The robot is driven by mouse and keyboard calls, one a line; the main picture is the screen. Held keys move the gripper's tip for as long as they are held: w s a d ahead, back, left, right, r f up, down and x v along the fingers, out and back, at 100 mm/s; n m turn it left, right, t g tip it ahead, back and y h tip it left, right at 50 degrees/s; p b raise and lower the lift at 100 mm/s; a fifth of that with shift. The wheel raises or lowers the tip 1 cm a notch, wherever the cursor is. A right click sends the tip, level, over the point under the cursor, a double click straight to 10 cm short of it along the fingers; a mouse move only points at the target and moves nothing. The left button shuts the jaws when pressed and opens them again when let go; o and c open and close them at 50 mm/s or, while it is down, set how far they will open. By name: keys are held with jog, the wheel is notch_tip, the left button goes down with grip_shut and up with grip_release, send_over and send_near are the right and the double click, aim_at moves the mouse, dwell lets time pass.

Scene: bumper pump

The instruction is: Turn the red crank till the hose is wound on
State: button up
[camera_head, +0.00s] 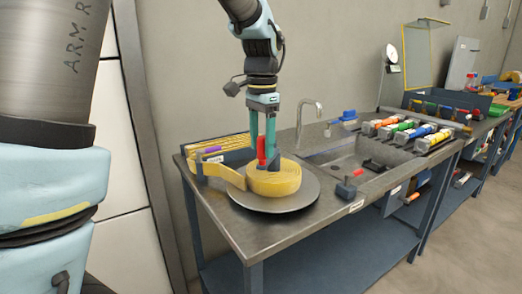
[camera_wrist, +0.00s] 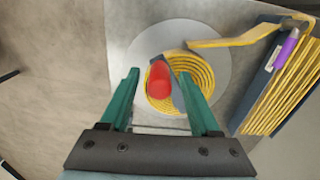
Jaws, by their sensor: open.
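The red crank handle (camera_head: 261,150) stands upright above the coiled yellow hose (camera_head: 275,180) on a round grey plate (camera_head: 302,200) at the left of the workbench. In the wrist view the red crank handle (camera_wrist: 159,79) lies between the two green fingers of my gripper (camera_wrist: 160,85), with space on both sides. My gripper (camera_head: 262,150) is open and points down over the coil. A flat run of hose (camera_head: 222,173) leads from the coil to the left. In the wrist view the coil (camera_wrist: 190,85) shows several yellow turns, partly hidden by the handle and its dark arm.
A dark box with yellow strips (camera_wrist: 278,90) and a purple marker (camera_wrist: 285,48) stands beside the plate. A sink (camera_head: 345,160) with a tap (camera_head: 308,108) is to the right. Several coloured items (camera_head: 405,132) line the bench beyond. The bench front right of the plate is mostly clear.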

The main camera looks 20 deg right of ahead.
jog(key=shift+f, duration=1.35)
jog(key=shift+c, duration=0.2)
grip_shut()
